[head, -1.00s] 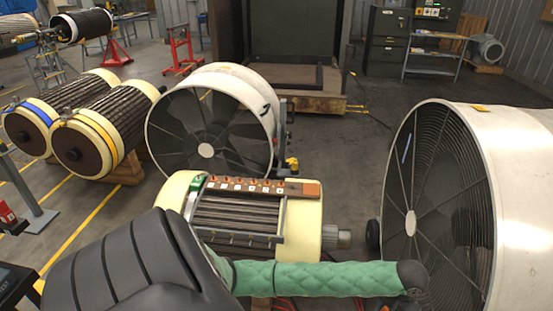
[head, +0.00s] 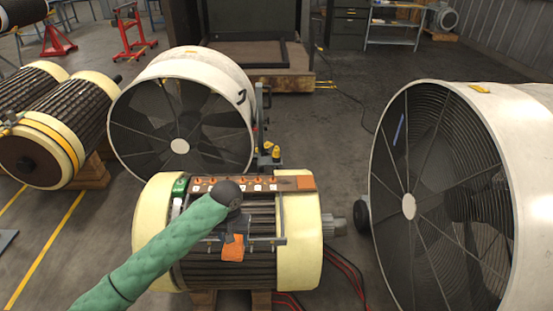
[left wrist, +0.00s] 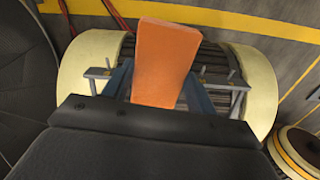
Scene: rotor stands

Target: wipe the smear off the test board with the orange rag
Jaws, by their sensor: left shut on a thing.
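The test board (head: 225,186) is a brown strip with a row of orange-topped terminals and white labels. It lies along the top of the cream-ended rotor (head: 158,225). A dark patch shows near its right end, but I cannot tell if it is the smear. My left gripper (head: 233,238) points down over the rotor, in front of the board. It is shut on the orange rag (head: 232,248). In the left wrist view the rag (left wrist: 165,62) stands out flat between the blue-grey fingers. The rag appears apart from the board. My right gripper is out of view.
A metal rail (head: 262,241) with upright pins runs along the rotor's near side. A large drum fan (head: 409,170) stands at the right, another (head: 180,110) behind at the left. More rotors (head: 55,135) lie at far left. Red cables (head: 345,262) run on the floor.

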